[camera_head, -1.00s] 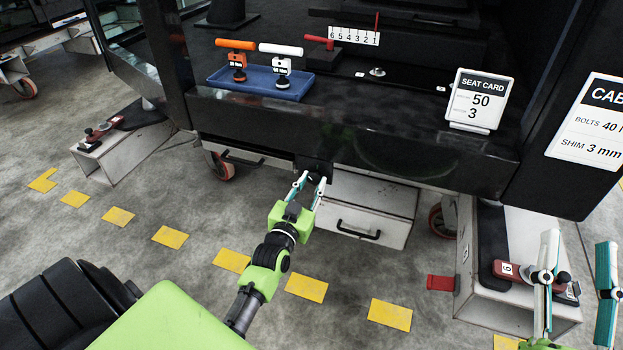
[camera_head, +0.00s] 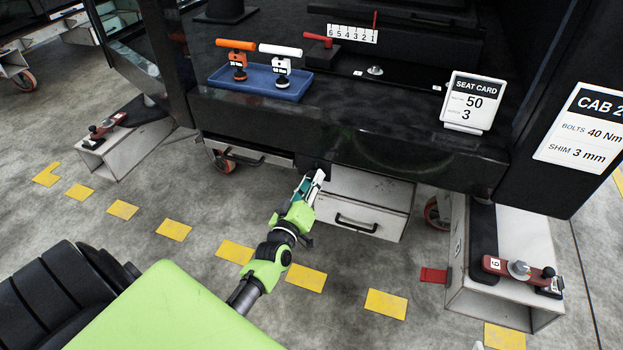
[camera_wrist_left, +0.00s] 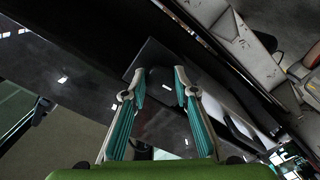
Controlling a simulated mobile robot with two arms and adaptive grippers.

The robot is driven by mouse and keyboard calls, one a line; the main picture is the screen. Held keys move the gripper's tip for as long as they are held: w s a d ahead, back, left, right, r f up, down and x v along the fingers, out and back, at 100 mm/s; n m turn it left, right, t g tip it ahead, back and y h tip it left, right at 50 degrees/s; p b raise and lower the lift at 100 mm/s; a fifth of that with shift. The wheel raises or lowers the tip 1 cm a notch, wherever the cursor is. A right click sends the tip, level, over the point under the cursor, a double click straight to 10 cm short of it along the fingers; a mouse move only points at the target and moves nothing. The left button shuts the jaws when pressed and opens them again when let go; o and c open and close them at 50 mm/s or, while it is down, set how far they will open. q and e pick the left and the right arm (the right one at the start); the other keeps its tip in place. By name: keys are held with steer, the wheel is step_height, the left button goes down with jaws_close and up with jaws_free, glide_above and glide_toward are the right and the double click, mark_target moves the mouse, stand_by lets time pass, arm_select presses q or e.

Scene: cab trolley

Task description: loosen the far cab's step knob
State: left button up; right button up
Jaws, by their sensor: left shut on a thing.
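The step knob (camera_wrist_left: 160,84) is a small dark block in the left wrist view, between my left fingertips. In the head view it is a black piece (camera_head: 319,167) under the cab's dark front beam (camera_head: 350,150), hard to tell from the beam. My left gripper (camera_head: 314,181) reaches up to it from below and is shut on it. In the left wrist view the two teal-padded fingers (camera_wrist_left: 160,77) lie on either side of the knob. My right gripper is not in view.
A white drawer box (camera_head: 365,205) with a black handle is close right of my left gripper. A step with a red clamp (camera_head: 515,268) stands at right, another step (camera_head: 125,150) at left. A blue tray (camera_head: 262,92) holds orange- and white-handled tools.

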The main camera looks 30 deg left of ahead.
arm_select(q)
steer(key=n, duration=1)
steer(key=shift+r, duration=0.2)
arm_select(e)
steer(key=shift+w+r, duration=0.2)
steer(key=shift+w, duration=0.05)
arm_select(q)
steer(key=o, duration=1.1)
steer(key=shift+f, duration=0.1)
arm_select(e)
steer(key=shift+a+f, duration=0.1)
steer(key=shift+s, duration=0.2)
arm_select(q)
steer(key=v, duration=1.2)
steer(key=shift+d, duration=0.1)
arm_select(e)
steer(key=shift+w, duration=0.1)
